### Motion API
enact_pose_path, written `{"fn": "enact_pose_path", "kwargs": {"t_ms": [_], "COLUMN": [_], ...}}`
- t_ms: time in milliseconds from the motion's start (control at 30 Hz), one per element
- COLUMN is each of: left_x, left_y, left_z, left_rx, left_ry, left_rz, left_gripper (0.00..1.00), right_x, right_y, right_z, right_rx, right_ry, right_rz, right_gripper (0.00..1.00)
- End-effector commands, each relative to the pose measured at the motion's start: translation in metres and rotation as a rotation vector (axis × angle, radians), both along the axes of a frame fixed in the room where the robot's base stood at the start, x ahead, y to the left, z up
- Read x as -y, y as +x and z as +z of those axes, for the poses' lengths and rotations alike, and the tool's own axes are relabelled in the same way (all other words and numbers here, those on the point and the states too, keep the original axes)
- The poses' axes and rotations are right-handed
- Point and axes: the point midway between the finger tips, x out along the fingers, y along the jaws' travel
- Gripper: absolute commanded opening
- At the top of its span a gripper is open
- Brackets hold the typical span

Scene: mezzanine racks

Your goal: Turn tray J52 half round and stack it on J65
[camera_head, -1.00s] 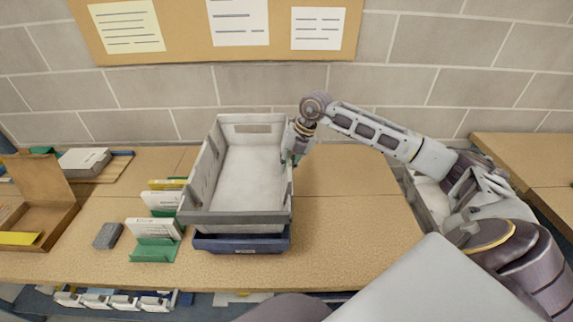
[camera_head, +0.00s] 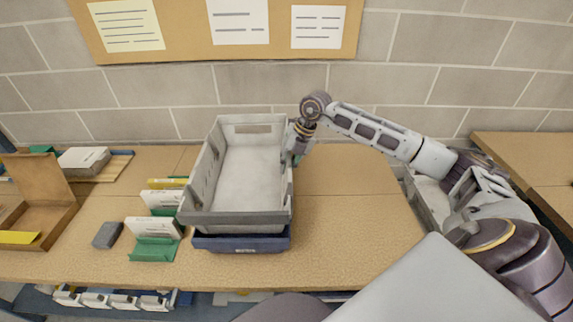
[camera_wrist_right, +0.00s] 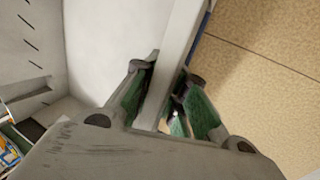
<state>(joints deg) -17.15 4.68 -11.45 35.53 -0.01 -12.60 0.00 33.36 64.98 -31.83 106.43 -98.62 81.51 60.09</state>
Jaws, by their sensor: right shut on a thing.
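An empty grey tray (camera_head: 245,175) is on top of a blue tray (camera_head: 240,243) on the workbench, covering most of it. Whether it rests fully on the blue rim or is a little above it I cannot tell. No tray number is legible. My right gripper (camera_head: 292,157) is at the grey tray's right wall. In the right wrist view, its green-padded fingers (camera_wrist_right: 167,78) are shut on either side of that wall (camera_wrist_right: 178,50), one inside and one outside. My left gripper is not in view.
White cards in green holders (camera_head: 155,240) and a dark grey block (camera_head: 107,235) stand left of the trays. An open cardboard box (camera_head: 50,205) is further left. Another grey container (camera_head: 424,200) is at right, partly behind my arm. The bench (camera_head: 345,225) right of the trays is clear.

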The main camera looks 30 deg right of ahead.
Motion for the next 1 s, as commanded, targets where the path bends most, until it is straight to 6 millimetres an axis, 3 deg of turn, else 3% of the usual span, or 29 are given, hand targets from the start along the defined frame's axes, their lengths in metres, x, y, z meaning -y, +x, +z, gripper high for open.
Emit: {"fn": "enact_pose_path", "kwargs": {"t_ms": [300,333,400,733,1000], "left_x": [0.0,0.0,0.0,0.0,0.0], "left_y": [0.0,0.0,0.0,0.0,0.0], "left_z": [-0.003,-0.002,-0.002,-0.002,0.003], "left_rx": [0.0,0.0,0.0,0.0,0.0], "left_ry": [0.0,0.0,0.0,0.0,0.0], "left_rz": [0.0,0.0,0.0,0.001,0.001], "left_gripper": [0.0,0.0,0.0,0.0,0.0], "right_x": [0.0,0.0,0.0,0.0,0.003], "right_y": [0.001,0.001,0.001,-0.001,-0.002], "right_z": [-0.002,-0.002,-0.002,-0.004,0.006], "right_rx": [0.004,0.005,0.003,-0.003,-0.001], "right_ry": [0.002,0.002,0.001,-0.001,0.0], "right_rz": [0.0,0.0,0.0,0.0,0.0], "right_gripper": [0.0,0.16,0.24,0.24,0.24]}}
